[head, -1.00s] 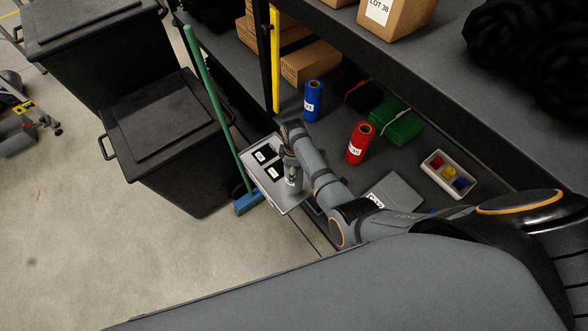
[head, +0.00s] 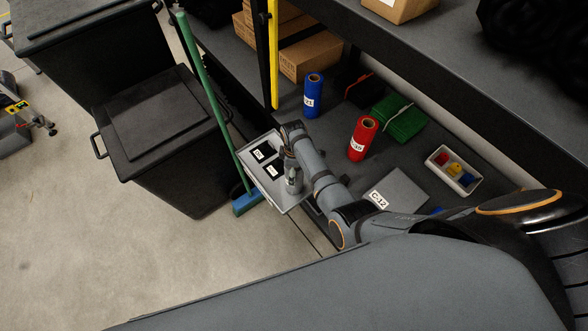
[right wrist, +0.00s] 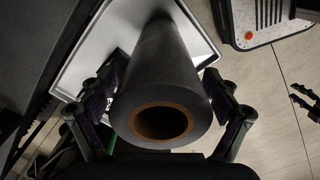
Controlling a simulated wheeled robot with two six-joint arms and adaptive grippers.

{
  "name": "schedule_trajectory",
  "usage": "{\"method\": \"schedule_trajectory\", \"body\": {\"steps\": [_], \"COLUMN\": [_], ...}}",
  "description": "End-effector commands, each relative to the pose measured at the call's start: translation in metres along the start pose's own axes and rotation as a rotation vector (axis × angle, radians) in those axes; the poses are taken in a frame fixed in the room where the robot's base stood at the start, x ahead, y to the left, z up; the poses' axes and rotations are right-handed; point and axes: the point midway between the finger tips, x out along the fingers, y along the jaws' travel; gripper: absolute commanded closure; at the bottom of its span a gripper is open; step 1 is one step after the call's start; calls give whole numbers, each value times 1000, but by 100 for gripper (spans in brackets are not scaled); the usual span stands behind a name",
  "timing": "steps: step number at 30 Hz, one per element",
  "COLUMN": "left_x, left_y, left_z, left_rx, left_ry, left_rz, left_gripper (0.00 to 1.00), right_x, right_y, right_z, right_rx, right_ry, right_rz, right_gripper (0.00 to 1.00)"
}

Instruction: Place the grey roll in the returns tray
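The grey roll (right wrist: 165,75), a dark tube with a brown core, sits between the two fingers of my right gripper (right wrist: 165,100) in the right wrist view. Both fingers appear to press its sides. The roll's far end points at a light grey tray (right wrist: 85,60); I cannot tell whether it touches the tray floor. In the head view my right gripper (head: 292,172) is over the tray (head: 290,203), which has dark labels with white text on it. The roll is small and partly hidden there.
A blue roll (head: 313,95) and a red roll (head: 361,138) stand on the shelf behind the arm. A green bundle (head: 400,120), a small parts box (head: 455,170) and a grey C-12 panel (head: 398,190) lie nearby. A green broom (head: 208,95) and black bins (head: 160,125) are left of the tray.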

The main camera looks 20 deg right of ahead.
Motion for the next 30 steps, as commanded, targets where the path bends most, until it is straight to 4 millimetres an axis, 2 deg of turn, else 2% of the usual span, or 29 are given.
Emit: {"method": "schedule_trajectory", "body": {"steps": [8,13,17,27,30], "left_x": [-1,-15,-37,-111,-110], "left_y": [0,-1,-3,-9,-9], "left_z": [-3,-6,-9,-16,-16], "left_rx": [0,0,0,0,0], "left_ry": [4,7,8,9,10], "left_rz": [0,0,0,0,-1], "left_gripper": [60,60,60,60,60], "right_x": [-2,-16,-38,-107,-117], "right_y": [0,0,0,0,1], "right_z": [0,0,0,0,0], "right_rx": [0,0,0,0,0], "right_ry": [0,0,0,0,1], "right_rz": [0,0,0,0,2], "right_gripper": [11,11,11,11,11]}}
